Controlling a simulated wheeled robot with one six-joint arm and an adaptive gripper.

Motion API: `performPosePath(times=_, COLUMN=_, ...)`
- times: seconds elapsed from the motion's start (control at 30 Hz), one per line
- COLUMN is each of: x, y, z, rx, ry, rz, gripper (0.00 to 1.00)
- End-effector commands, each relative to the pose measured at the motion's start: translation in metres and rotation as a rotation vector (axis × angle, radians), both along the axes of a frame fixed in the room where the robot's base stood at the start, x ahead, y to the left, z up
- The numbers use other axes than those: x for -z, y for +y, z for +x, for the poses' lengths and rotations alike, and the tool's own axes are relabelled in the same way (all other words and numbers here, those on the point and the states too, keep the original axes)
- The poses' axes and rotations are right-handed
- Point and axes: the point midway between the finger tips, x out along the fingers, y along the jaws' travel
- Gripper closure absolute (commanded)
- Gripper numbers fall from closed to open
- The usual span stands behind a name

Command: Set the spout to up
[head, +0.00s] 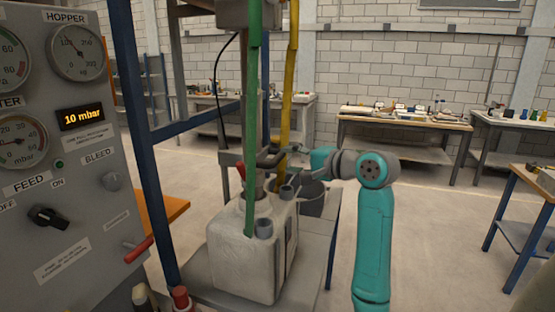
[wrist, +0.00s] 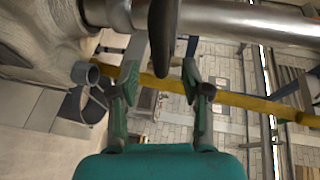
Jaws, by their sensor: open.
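A dark tapered handle (wrist: 163,35) joins a grey metal pipe (wrist: 235,20) across the top of the wrist view; I take it for the spout's handle, but cannot be sure. In the head view a dark piece (head: 268,158) shows above the white vessel (head: 240,255), at my gripper. My gripper (wrist: 160,76) is open, with the handle's tip between its fingertips and a visible gap on both sides. In the head view my gripper (head: 291,162) is small and partly lost among the pipes. The spout's mouth cannot be made out.
A green hose (head: 253,110) and a yellow hose (head: 289,90) run down close to my gripper. A dark bucket (head: 312,197) stands behind the vessel. A gauge panel (head: 75,190) and a blue post (head: 140,150) fill the left.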

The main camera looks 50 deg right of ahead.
Motion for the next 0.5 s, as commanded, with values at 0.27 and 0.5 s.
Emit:
performPosePath(times=0.27, x=0.008, y=-0.002, z=0.041, rx=-0.001, ry=0.000, rz=0.000, gripper=0.53)
performPosePath(times=0.5, x=0.010, y=-0.002, z=0.053, rx=0.000, ry=-0.001, rz=0.000, gripper=0.53)
